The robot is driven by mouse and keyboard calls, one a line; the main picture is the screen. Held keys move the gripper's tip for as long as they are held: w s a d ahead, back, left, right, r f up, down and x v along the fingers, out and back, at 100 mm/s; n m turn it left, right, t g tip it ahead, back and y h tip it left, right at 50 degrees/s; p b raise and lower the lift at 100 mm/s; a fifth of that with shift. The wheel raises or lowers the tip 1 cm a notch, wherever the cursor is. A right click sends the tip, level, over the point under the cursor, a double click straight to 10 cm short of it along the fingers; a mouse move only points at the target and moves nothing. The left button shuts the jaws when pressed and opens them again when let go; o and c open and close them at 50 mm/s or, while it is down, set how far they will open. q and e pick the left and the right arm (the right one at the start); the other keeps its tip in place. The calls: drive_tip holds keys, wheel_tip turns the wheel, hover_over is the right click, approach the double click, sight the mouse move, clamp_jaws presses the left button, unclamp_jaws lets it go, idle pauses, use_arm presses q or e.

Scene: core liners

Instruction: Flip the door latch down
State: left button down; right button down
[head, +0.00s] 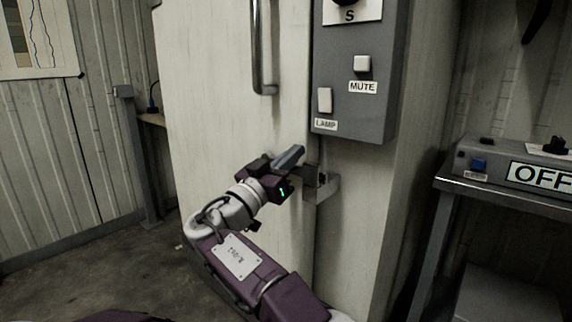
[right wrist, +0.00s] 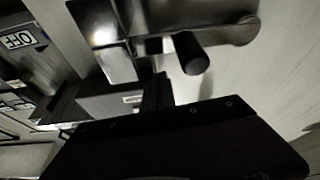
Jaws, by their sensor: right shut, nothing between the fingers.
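The door latch (head: 326,186) is a small metal piece at the right edge of the pale door (head: 225,120), below the grey control box. In the right wrist view the metal latch (right wrist: 240,30) runs along the top, with a dark round knob (right wrist: 188,54) sticking out. My right gripper (head: 290,157) is shut and empty, just up and left of the latch in the head view. I cannot tell whether it touches the latch, and the arm hides part of the area around it. My left gripper is not in view.
The grey control box (head: 375,75) with switches labelled MUTE and LAMP hangs just above the latch. A vertical bar handle (head: 257,55) is on the door. A console (head: 500,168) marked OFF stands on a metal stand at right. Open floor (head: 100,275) lies at left.

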drive_tip(key=r+b+v, duration=0.1)
drive_tip(key=b+v, duration=0.3)
drive_tip(key=v, duration=0.6)
drive_tip(key=shift+a, duration=0.25)
